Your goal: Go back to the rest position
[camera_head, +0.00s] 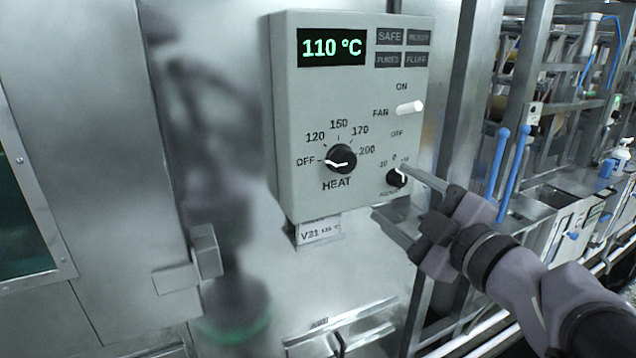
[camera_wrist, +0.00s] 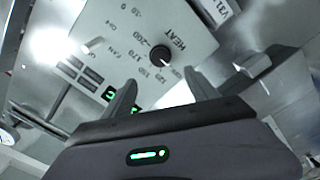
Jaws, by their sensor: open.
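My gripper (camera_head: 388,197) is open and empty in front of the lower right part of a grey control box. Its upper finger is near the small black knob (camera_head: 397,178) in the head view; I cannot tell whether they touch. The control box (camera_head: 290,100) carries a display (camera_head: 332,47) reading 110 °C, a white FAN switch (camera_head: 410,107) and a black HEAT knob (camera_head: 341,159). The HEAT knob's white mark points left, near OFF.
A shiny steel cabinet wall (camera_head: 90,130) with a latch handle (camera_head: 206,250) fills the left. A tag marked V31 (camera_head: 319,231) hangs under the box. Blue handles (camera_head: 515,172) and steel frames stand at the right. A steel ledge (camera_head: 340,335) is at the bottom.

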